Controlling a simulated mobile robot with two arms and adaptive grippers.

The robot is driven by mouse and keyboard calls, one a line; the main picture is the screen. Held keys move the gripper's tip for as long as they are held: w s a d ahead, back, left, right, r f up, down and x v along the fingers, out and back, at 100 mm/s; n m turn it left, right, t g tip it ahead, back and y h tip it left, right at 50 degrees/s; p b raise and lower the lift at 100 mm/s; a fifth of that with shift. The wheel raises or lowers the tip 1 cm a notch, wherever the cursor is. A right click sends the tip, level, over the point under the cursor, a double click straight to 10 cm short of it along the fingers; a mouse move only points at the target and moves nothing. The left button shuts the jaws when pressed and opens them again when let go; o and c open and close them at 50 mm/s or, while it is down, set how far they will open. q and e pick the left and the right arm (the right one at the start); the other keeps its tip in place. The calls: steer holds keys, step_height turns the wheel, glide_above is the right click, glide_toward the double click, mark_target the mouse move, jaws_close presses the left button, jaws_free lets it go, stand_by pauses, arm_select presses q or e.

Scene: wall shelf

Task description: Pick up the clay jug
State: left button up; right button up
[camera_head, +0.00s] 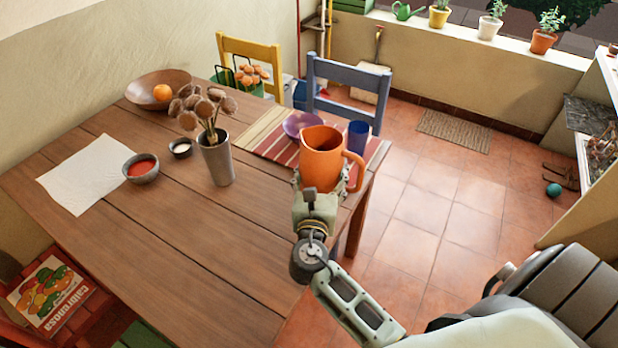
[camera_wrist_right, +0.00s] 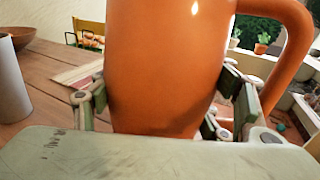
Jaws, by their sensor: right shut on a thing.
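The orange clay jug (camera_head: 321,158) stands upright near the right end of the wooden table, its handle toward the right. In the right wrist view the jug (camera_wrist_right: 165,65) fills the middle, with its handle at the upper right. My right gripper (camera_head: 325,182) is at the jug's lower body. Its fingers (camera_wrist_right: 168,103) are shut on the jug from both sides. The jug's base is hidden behind the gripper, so I cannot tell whether it touches the table. My left gripper is not in view.
A blue cup (camera_head: 358,136) and a purple bowl (camera_head: 301,124) are close behind the jug on a striped runner (camera_head: 262,140). A grey vase (camera_head: 216,160) with dried flowers stands to the left. The front of the table (camera_head: 190,255) is clear. A blue chair (camera_head: 345,75) stands behind.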

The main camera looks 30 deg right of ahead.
mark_target(345, 155)
steer(key=s+d+r, duration=0.1)
steer(key=d+r, duration=0.2)
steer(key=d, duration=0.2)
steer(key=shift+s+d+r+p, duration=0.2)
steer(key=shift+r+p, duration=0.1)
steer(key=shift+r, duration=0.1)
steer(key=shift+d+r, duration=0.1)
stand_by(0.4)
